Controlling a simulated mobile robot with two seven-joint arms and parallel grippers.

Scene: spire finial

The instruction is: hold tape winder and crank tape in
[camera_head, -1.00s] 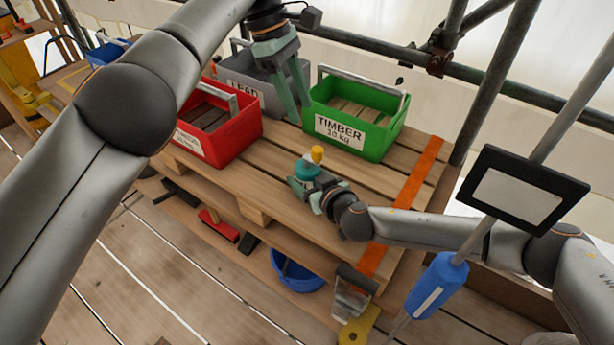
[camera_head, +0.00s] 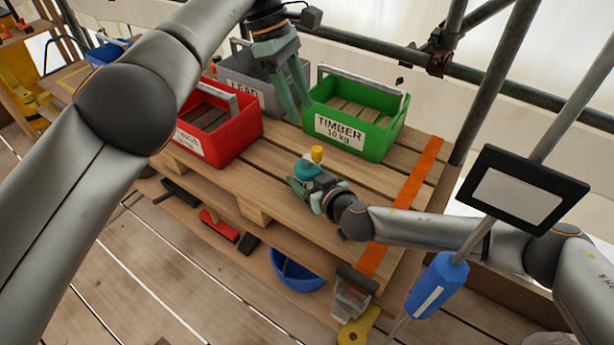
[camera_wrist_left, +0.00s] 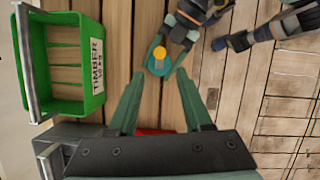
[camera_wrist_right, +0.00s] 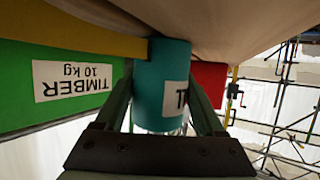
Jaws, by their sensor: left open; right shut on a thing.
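The tape winder is a teal round body (camera_head: 307,169) with a yellow knob (camera_head: 317,154) on top, standing on the wooden bench in front of the green crate. It also shows in the left wrist view (camera_wrist_left: 158,66) and the right wrist view (camera_wrist_right: 161,85). My right gripper (camera_head: 301,186) is shut on the winder body, a finger on each side of it. My left gripper (camera_head: 296,117) is open and empty, pointing down above the bench, behind and left of the winder. In the left wrist view the winder lies beyond the open fingertips.
The green TIMBER crate (camera_head: 388,142) stands right behind the winder. A red crate (camera_head: 233,146) and a grey LEAD crate (camera_head: 228,76) stand to the left. An orange strip (camera_head: 415,185) crosses the bench's right end. A blue bucket (camera_head: 297,277) is below.

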